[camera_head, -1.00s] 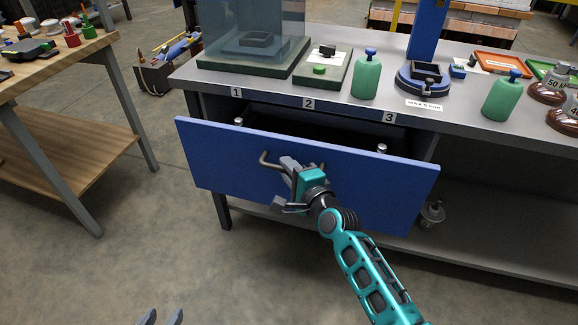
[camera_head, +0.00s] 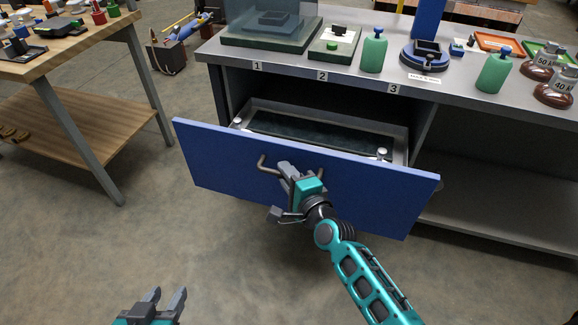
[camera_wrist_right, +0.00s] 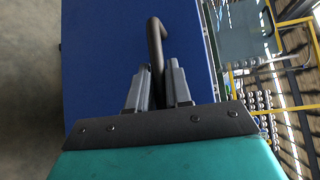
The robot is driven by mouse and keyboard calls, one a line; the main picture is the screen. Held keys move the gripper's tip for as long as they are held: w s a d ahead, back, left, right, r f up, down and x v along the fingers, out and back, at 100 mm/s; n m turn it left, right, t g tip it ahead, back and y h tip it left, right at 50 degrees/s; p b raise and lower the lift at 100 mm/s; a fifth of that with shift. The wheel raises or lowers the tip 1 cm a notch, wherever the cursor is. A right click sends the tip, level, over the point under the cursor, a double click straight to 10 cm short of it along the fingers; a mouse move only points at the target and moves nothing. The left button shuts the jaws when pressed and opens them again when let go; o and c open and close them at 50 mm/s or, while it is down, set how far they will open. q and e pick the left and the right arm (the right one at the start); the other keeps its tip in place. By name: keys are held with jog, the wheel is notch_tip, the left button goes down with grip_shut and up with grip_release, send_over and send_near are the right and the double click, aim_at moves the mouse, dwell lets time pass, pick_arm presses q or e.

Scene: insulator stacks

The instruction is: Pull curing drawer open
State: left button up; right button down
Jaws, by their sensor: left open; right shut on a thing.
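The curing drawer has a blue front (camera_head: 225,160) and stands pulled out of the grey bench, with its dark, wide interior (camera_head: 320,135) showing behind the front. Its dark bar handle (camera_head: 265,167) sits on the middle of the front. My right gripper (camera_head: 288,172) is shut on the handle. In the right wrist view the gripper (camera_wrist_right: 158,88) has its fingers on either side of the handle bar (camera_wrist_right: 155,40), against the blue front. My left gripper (camera_head: 163,300) is open and empty, low at the bottom left, away from the drawer.
The bench top (camera_head: 440,85) carries green bottles (camera_head: 373,52), a blue round fixture (camera_head: 424,55) and brown insulators (camera_head: 553,92). A wooden table (camera_head: 75,50) with small parts stands at the left. The floor (camera_head: 230,250) in front of the drawer is clear.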

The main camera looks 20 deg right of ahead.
pick_arm(q)
jog(key=shift+s+a+r, duration=0.15)
jog(key=shift+r, duration=0.05)
pick_arm(e)
jog(key=shift+s+a, duration=0.25)
jog(key=shift+s, duration=0.25)
jog(key=c, duration=1.1)
grip_release()
jog(key=shift+c, duration=0.2)
pick_arm(q)
jog(key=shift+s+r+p, duration=0.1)
jog(key=shift+r+p, duration=0.8)
jog(key=shift+p, duration=0.1)
pick_arm(e)
jog(key=v, duration=1.3)
jog(key=shift+a, duration=0.1)
